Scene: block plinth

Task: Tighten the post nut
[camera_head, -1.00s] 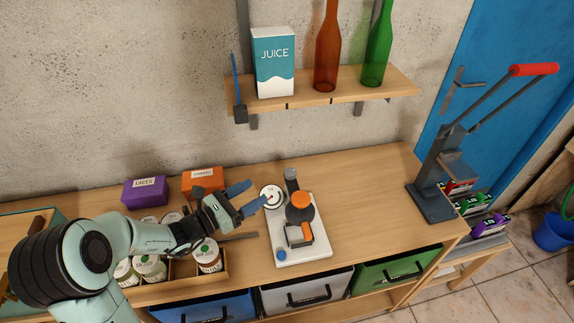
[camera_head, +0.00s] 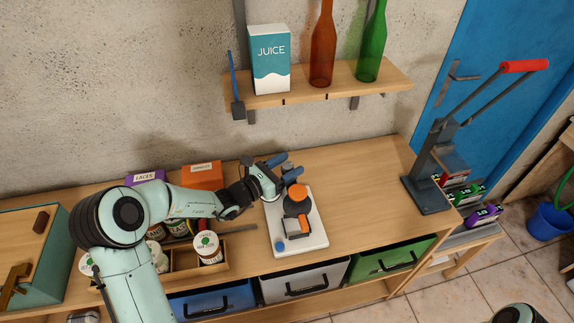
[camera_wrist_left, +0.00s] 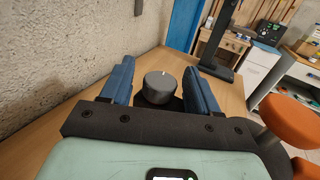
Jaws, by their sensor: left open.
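In the left wrist view, a dark grey round nut (camera_wrist_left: 160,88) with a small pale mark on top stands between the two blue fingers of my left gripper (camera_wrist_left: 160,68). The fingers are open, one on each side, with a gap to the nut. In the head view my left gripper (camera_head: 286,165) is at the back of the white base plate (camera_head: 312,238), and its fingers mostly hide the nut. An orange knob (camera_head: 296,191) is just in front of it on the plate and shows at the right of the wrist view (camera_wrist_left: 287,120). My right gripper is out of view.
A wooden tray (camera_head: 214,274) with several jars is left of the plate. Purple (camera_head: 146,178) and orange (camera_head: 202,174) boxes stand at the wall. A lever press (camera_head: 428,190) stands at the bench's right end. The bench between is clear. A shelf (camera_head: 320,88) with bottles is above.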

